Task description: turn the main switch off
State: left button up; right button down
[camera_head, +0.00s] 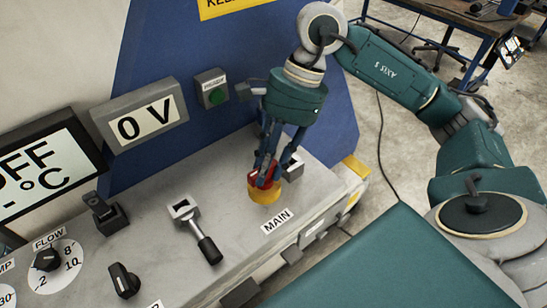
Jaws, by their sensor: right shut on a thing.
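The main switch (264,190) is a red knob on a yellow round base, on the grey panel beside the label MAIN (276,221). My right gripper (267,172) points down onto it from above. Its fingers are shut on the red knob and hide part of it. The display above the panel reads 0 V (145,121). My left gripper is not in view.
A lever with a black handle (207,249), a black knob (124,281), a black toggle (106,213) and a FLOW dial (54,268) sit left of the switch. A workbench (462,18) stands far right.

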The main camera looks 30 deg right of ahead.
jog(key=shift+w+d+r, duration=0.1)
jog(key=c, duration=1.4)
grip_release()
jog(key=shift+r, duration=0.1)
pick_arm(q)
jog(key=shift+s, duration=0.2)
pick_arm(e)
jog(key=v, duration=1.1)
jog(key=shift+d+r, duration=0.15)
jog(key=shift+r, duration=0.25)
